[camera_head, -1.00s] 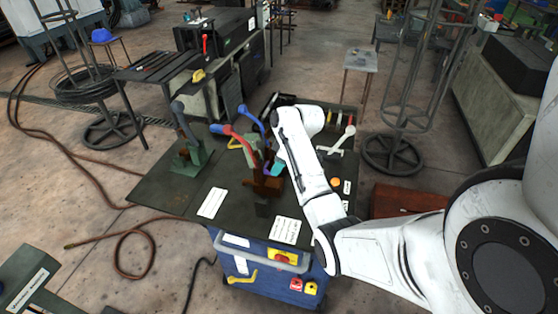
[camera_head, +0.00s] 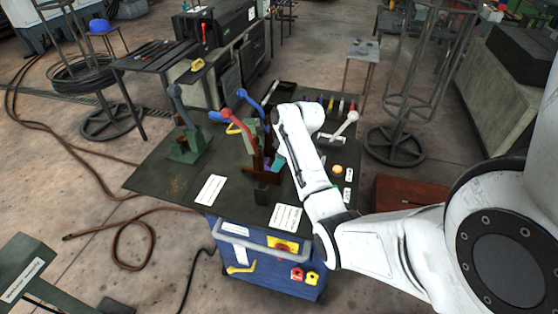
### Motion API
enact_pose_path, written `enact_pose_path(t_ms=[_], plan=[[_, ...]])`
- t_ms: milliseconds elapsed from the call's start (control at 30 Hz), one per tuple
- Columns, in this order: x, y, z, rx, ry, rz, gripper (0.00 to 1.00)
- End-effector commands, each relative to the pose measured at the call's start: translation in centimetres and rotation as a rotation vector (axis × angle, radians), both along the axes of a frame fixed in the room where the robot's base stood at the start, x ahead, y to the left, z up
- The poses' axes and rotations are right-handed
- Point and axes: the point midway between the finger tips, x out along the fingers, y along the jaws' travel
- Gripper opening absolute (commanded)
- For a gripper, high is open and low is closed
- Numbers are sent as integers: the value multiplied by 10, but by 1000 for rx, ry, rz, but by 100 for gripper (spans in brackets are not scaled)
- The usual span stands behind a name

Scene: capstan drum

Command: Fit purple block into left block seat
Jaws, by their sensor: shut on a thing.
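My white arm reaches over the dark worktable (camera_head: 160,180) from the right. My gripper (camera_head: 278,163), teal where it shows, is low beside the brown lever stand (camera_head: 262,172), on its right side. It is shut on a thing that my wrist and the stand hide. I cannot make out the purple block or the left block seat for sure. A red-knobbed lever (camera_head: 228,113) and a blue-knobbed lever (camera_head: 242,94) rise from the stand, just left of my wrist.
A green fixture with a grey lever (camera_head: 187,145) stands at the table's left. A white-knobbed lever (camera_head: 350,118) and an orange button (camera_head: 337,170) are on the right. Flat labels (camera_head: 210,189) lie at the front. Wire cages and a bench stand beyond.

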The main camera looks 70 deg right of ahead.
Motion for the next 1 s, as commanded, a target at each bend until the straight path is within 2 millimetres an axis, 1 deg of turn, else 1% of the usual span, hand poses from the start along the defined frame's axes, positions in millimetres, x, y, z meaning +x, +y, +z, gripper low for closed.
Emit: enact_pose_path(t_ms=[167, 200, 500, 767, 867, 1000], plan=[[0, 0, 1, -1, -1, 0, 0], [0, 0, 1, -1, -1, 0, 40], [0, 0, 0, 0, 0, 0, 68], [-1, 0, 1, 1, 0, 0, 68], [-3, -1, 7, -1, -1, 0, 68], [-11, -2, 27, -4, -2, -2, 68]])
